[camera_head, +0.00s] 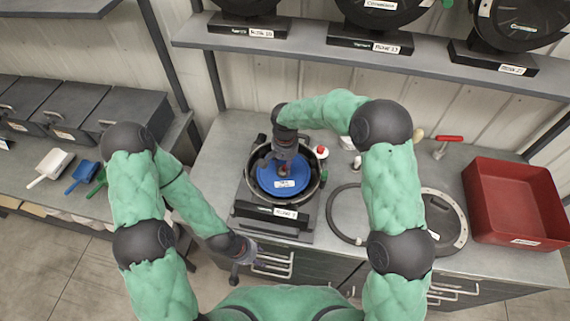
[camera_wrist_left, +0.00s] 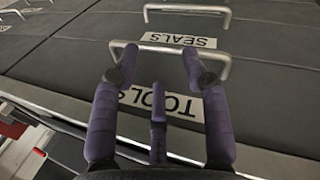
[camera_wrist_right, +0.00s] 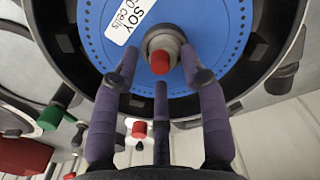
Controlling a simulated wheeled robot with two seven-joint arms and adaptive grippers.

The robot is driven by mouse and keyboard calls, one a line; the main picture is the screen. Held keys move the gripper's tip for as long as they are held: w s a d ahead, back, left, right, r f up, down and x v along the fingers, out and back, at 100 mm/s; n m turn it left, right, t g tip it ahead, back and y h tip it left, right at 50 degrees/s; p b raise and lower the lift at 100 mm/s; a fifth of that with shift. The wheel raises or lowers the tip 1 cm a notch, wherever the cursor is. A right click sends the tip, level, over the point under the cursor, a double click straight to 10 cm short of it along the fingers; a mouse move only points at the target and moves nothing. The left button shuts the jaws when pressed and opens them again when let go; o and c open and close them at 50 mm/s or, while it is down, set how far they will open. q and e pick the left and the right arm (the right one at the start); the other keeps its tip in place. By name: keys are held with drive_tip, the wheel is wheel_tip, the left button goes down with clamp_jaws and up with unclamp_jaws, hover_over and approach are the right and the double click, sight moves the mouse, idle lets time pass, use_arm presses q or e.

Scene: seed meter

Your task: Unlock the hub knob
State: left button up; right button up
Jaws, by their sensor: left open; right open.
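The seed meter (camera_head: 248,186) sits on the bench with a blue seed disc (camera_head: 271,187) in its round black housing. The hub knob (camera_wrist_right: 161,52) is a grey round hub with a red centre, at the middle of the blue disc in the right wrist view. My right gripper (camera_wrist_right: 161,80) is open, with its fingertips spread to either side just below the knob in that view; I cannot tell whether they touch it. My left gripper (camera_head: 238,274) is open and empty, low by the bench front. Its fingers (camera_wrist_left: 156,65) show before the drawer handles in the left wrist view.
A red bin (camera_head: 515,205) stands at the bench's right. A round grey cover (camera_head: 446,222) and a dark ring (camera_head: 343,214) lie right of the meter. A shelf (camera_head: 300,52) with black meters hangs above.

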drive_tip(key=shift+f, duration=0.4)
clamp_jaws()
